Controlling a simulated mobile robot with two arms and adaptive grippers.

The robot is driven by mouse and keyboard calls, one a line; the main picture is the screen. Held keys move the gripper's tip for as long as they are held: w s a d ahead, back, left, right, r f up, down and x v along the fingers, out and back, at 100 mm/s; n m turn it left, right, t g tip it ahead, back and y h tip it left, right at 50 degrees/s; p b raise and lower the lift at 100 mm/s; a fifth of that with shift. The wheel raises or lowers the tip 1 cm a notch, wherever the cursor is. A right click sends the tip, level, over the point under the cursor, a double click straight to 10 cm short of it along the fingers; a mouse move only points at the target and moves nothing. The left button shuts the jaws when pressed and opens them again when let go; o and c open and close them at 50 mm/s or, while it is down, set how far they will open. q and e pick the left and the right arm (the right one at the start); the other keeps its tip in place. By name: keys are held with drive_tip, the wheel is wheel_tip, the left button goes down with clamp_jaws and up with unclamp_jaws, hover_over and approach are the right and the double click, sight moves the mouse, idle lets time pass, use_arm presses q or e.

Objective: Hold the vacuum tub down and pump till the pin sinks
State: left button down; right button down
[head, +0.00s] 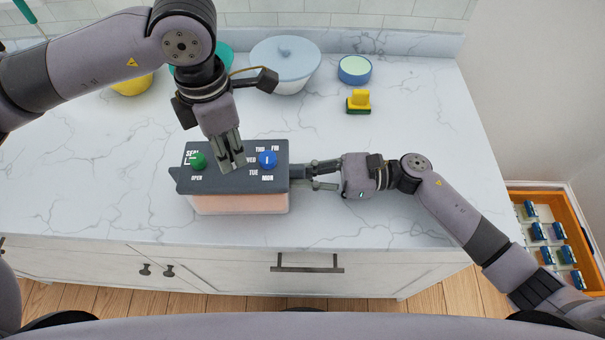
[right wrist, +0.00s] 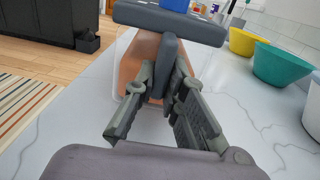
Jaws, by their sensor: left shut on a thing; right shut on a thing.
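The vacuum tub (head: 240,203) stands on the counter, pinkish-orange below a dark grey lid (head: 222,183). My right gripper (head: 311,176) is shut on the grey tab (right wrist: 166,66) at the lid's right end; the tub (right wrist: 142,62) also shows in the right wrist view. I cannot make out the pin.
Behind the tub stand a yellow bowl (head: 132,86), a teal bowl (head: 222,55), a lidded white bowl (head: 287,66), a round blue-green container (head: 355,69) and a yellow-green brush or sponge (head: 358,101). An orange drawer (head: 559,228) with small blue items lies lower right.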

use_arm(q)
wheel_tip(320, 180, down, 2)
drive_tip(key=shift+f, duration=0.1)
drive_tip(key=shift+r, duration=1.95)
drive_tip(key=shift+f, duration=1.85)
drive_tip(key=c, duration=1.2)
unclamp_jaws()
drive_tip(key=shift+r, duration=3.55)
